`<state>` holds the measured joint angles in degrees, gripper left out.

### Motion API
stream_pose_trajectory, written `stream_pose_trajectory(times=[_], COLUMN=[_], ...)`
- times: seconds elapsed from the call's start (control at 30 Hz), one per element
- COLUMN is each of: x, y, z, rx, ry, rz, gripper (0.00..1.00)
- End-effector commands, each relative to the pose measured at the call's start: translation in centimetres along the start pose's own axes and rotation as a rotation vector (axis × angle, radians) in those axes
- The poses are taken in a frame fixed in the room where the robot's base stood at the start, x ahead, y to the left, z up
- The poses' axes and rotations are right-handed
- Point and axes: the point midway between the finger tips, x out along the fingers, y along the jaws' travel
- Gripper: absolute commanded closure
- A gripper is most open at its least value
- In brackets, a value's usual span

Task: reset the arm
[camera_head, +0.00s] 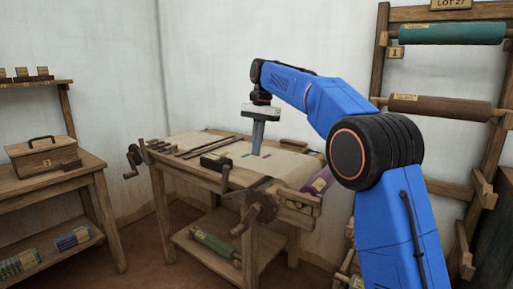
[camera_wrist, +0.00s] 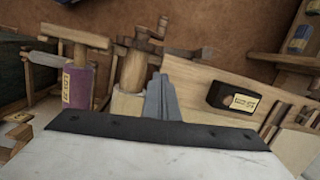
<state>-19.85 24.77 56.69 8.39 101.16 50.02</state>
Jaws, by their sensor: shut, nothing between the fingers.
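My blue arm rises at the right of the head view and reaches left over a wooden loom table (camera_head: 224,178). My gripper (camera_head: 257,152) points down above the pale cloth (camera_head: 290,165) on the table top. Its grey fingers are together with nothing between them. In the wrist view the closed fingers (camera_wrist: 161,100) stick up past the dark edge of the gripper body, with the table's front edge beyond. The gap between fingertips and cloth is hard to judge.
A black labelled box (camera_head: 215,161) sits left of my gripper, also in the wrist view (camera_wrist: 233,99). A crank (camera_head: 132,160) and wooden roller handle (camera_head: 258,211) jut from the table. A purple roll (camera_head: 319,181) is at right. A rack with a teal roll (camera_head: 452,33) stands behind my arm.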

Motion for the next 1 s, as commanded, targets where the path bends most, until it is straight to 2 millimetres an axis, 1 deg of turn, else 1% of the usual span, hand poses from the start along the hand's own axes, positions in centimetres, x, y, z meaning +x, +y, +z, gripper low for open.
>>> stream_pose_trajectory(times=[0.13, 0.17, 0.27, 0.43, 0.63, 0.87, 1.0], x=[-0.4, -0.5, -1.2, -2.1, -2.3, -1.4, -0.2], y=[0.8, 1.2, 3.3, 8.1, 13.9, 20.7, 24.6], z=[0.2, 0.3, 0.8, 2.2, 4.2, 7.0, 9.0], rx=[-0.005, -0.008, -0.024, -0.066, -0.118, -0.18, -0.218], ry=[0.007, 0.01, 0.027, 0.069, 0.121, 0.186, 0.226], rz=[-0.006, -0.008, -0.02, -0.042, -0.063, -0.078, -0.084], gripper=[1.0, 1.0, 1.0, 1.0, 1.0, 1.0, 1.0])
